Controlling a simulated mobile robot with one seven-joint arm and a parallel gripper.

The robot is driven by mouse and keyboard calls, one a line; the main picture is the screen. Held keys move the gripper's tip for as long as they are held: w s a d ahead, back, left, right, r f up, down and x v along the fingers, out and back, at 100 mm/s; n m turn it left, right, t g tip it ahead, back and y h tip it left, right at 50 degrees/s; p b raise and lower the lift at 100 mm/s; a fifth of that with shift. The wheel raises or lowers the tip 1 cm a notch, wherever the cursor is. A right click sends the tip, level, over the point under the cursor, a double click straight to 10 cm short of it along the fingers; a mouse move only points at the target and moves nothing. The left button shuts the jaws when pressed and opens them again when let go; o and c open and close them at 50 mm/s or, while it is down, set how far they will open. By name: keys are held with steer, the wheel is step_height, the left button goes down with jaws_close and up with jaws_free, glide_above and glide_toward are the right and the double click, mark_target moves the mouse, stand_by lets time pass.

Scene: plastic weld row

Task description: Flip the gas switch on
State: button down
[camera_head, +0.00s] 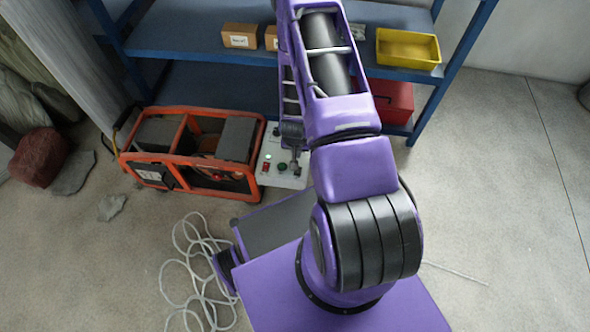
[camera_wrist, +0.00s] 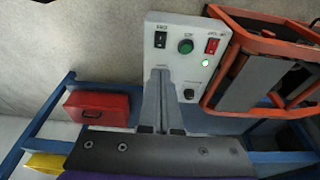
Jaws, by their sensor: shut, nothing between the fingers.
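A pale control panel (camera_wrist: 201,35) fills the middle of the wrist view. It carries a black rocker switch (camera_wrist: 160,40), a green round button (camera_wrist: 185,46), a red switch (camera_wrist: 211,46), a lit green lamp (camera_wrist: 205,63) and a black knob (camera_wrist: 190,94). The labels are too small to read, so I cannot tell which switch is the gas one. My gripper (camera_wrist: 160,74) is shut and empty, its tips just below the black rocker; contact cannot be told. In the head view the panel (camera_head: 269,175) is partly hidden by my arm.
An orange-framed generator (camera_head: 190,150) stands beside the panel. A blue shelf (camera_head: 190,42) behind holds small boxes (camera_head: 240,36), a yellow bin (camera_head: 408,48) and a red case (camera_head: 394,104). A white cable (camera_head: 187,268) lies coiled on the floor. Floor at the right is clear.

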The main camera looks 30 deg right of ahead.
mark_target(298, 172)
steer(key=shift+s+f, duration=0.1)
steer(key=shift+s, duration=0.1)
steer(key=shift+f, duration=0.1)
steer(key=x, duration=0.4)
steer(key=b+x, duration=0.1)
steer(key=x, duration=0.3)
steer(key=s+b+x, duration=0.1)
steer(key=x, duration=0.3)
steer(key=shift+w+a+f, duration=0.1)
steer(key=shift+a+f, duration=0.25)
steer(key=shift+f, duration=0.6)
